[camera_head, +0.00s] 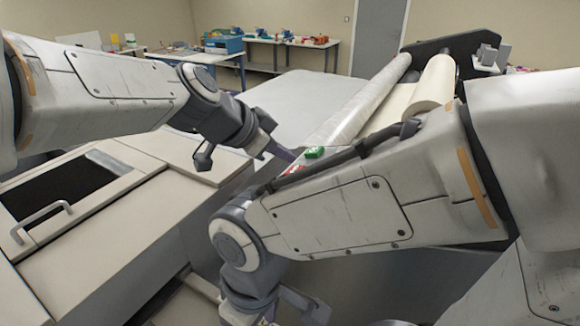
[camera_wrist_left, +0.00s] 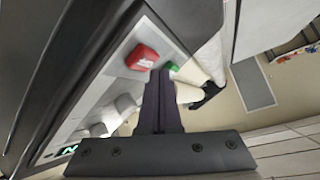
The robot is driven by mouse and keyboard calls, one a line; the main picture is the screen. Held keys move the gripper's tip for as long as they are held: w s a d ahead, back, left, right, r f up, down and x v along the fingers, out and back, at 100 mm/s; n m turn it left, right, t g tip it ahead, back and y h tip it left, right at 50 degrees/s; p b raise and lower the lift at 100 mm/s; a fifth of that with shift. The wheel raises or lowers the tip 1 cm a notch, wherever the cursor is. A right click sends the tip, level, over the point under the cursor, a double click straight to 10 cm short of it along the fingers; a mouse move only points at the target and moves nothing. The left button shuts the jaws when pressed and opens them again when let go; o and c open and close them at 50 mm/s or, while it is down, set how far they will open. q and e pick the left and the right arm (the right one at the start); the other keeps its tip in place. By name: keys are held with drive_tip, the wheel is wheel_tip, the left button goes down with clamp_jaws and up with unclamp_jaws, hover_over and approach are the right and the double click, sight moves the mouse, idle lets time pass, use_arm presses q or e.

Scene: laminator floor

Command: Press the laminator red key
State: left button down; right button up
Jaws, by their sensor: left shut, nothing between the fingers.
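The red key (camera_wrist_left: 142,58) is a raised red block with white marking on the laminator's light grey panel (camera_wrist_left: 120,75). In the head view the red key (camera_head: 293,170) is partly covered by my right arm. A green key (camera_head: 314,152) sits beside it; it also shows in the left wrist view (camera_wrist_left: 173,68). My left gripper (camera_head: 288,156) is shut and empty, its dark fingertips (camera_wrist_left: 158,76) close to the red key. Whether they touch it I cannot tell. My right gripper (camera_head: 295,308) is low at the bottom edge, partly cut off.
The laminator's rollers (camera_head: 370,95) and a cream roll (camera_head: 434,85) lie behind the keys. A pale cabinet (camera_head: 130,225) with a handle (camera_head: 40,220) stands at left. Benches with tools (camera_head: 285,40) line the back wall. My right arm crosses in front of the panel.

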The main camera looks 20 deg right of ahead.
idle(0.3)
use_arm(q)
drive_tip(key=shift+s+d+f+b, duration=0.1)
drive_tip(key=shift+f+b, duration=0.3)
drive_tip(key=shift+b, duration=0.3)
drive_tip(key=shift+s+d+f+b, duration=0.1)
drive_tip(key=shift+s+f+b, duration=0.05)
drive_tip(key=shift+f+b, duration=0.4)
idle(0.5)
drive_tip(key=shift+r, duration=0.2)
drive_tip(key=shift+w+a+r+p, duration=0.1)
drive_tip(key=shift+w+r+p, duration=0.05)
drive_tip(key=shift+r, duration=0.25)
drive_tip(key=shift+w+a+r+p, duration=0.1)
drive_tip(key=shift+r+p, duration=0.05)
drive_tip(key=shift+r, duration=0.2)
drive_tip(key=shift+r, duration=0.15)
drive_tip(key=shift+w+a+r+p, duration=0.25)
drive_tip(key=shift+r+p, duration=0.15)
drive_tip(key=shift+r, duration=0.35)
drive_tip(key=shift+w+a+r+p, duration=0.1)
drive_tip(key=shift+w+r+p, duration=0.1)
drive_tip(key=shift+r+p, duration=0.4)
drive_tip(key=shift+w+a+r+p, duration=0.2)
drive_tip(key=shift+w+r+p, duration=0.05)
drive_tip(key=shift+r, duration=0.6)
